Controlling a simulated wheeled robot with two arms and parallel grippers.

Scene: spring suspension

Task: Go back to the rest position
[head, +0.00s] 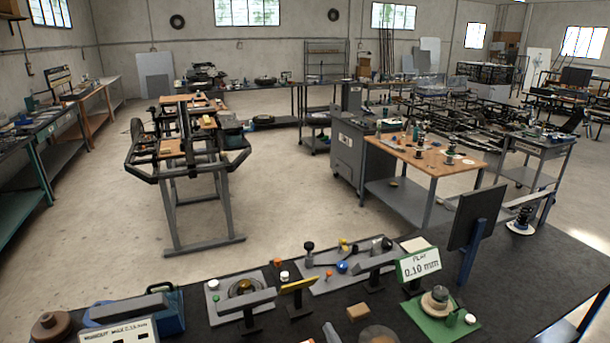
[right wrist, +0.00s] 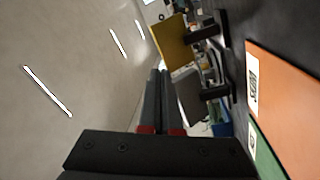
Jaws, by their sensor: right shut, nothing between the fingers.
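My right gripper (right wrist: 158,75) shows in the right wrist view, with its two grey fingers together and nothing between them. Its fingers point along the bench, clear of the things around it. I cannot make it out clearly in the head view. My left gripper is not in view.
A dark panel on a stand (head: 475,220) rises at the bench's right. A blue toolbox (head: 170,312) and brown round part (head: 51,326) are at the left. In the wrist view, an orange board (right wrist: 288,105) lies right of the fingers and a yellow plate (right wrist: 172,45) stands ahead.

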